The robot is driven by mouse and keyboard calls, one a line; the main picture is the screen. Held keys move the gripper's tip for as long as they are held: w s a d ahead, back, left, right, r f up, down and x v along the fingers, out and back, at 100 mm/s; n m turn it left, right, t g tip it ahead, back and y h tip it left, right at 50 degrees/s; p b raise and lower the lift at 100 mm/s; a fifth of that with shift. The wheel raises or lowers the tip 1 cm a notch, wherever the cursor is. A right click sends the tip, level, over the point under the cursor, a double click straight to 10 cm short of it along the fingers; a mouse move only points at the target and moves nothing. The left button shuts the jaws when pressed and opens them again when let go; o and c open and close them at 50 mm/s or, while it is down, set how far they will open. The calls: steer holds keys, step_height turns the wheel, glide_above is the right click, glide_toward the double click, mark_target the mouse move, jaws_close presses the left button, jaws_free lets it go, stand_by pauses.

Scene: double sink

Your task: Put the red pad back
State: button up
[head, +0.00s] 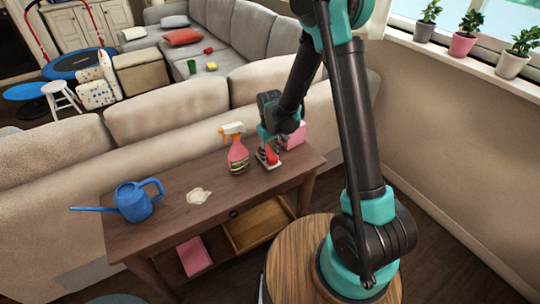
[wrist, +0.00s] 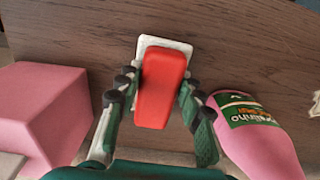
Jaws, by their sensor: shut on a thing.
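The red pad (wrist: 162,88), a red block with a white base, sits between the fingers of my gripper (wrist: 157,92) in the wrist view. My gripper is shut on its sides. In the head view, the red pad (head: 272,157) is low over the right part of the wooden table (head: 180,225), under my gripper (head: 268,150). I cannot tell whether its base touches the tabletop. My fingers hide part of its sides.
A pink spray bottle (head: 238,158) stands close to the left of my gripper, and a pink box (head: 294,134) close to the right. A crumpled cloth (head: 199,196) and blue watering can (head: 134,202) are further left. Below is an open drawer (head: 258,225).

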mark_target(270, 153)
steer(key=shift+f, duration=0.15)
steer(key=o, duration=1.1)
step_height(270, 153, up, 12)
steer(key=s+d+m+t, duration=0.2)
steer(key=s+d+m, duration=0.1)
steer(key=s+d, duration=0.6)
steer(key=s+d+m+t, duration=0.2)
steer(key=s+d, duration=0.7)
steer(key=d, duration=0.5)
steer(key=shift+r+m, duration=0.35)
steer(key=shift+m, duration=0.55)
